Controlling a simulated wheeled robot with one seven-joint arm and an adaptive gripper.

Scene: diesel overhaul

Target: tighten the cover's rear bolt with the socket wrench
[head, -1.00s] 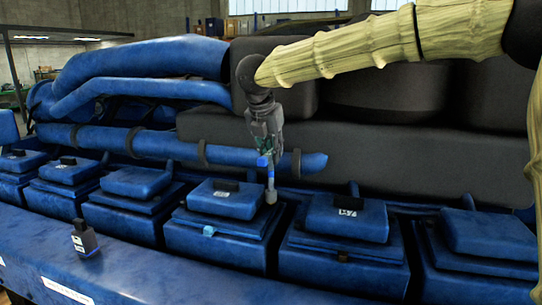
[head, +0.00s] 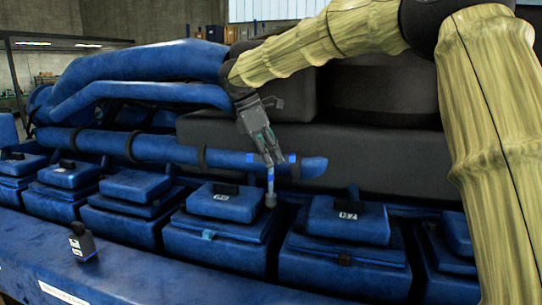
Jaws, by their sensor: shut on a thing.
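My gripper (head: 266,155) is shut on the socket wrench (head: 270,184), near its blue handle. The wrench hangs upright, with its grey socket end at the bottom. That socket end is at the back right corner of a blue cover (head: 225,202) with a small white label, in the middle of the engine's row. The rear bolt is not visible; the socket end hides that spot, and I cannot tell whether it is seated on a bolt.
Similar blue covers stand on both sides, one labelled cover (head: 347,218) to the right. A blue pipe (head: 240,159) runs behind the gripper. A small dark bottle (head: 83,243) stands on the front blue ledge (head: 140,275). Dark engine blocks rise behind.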

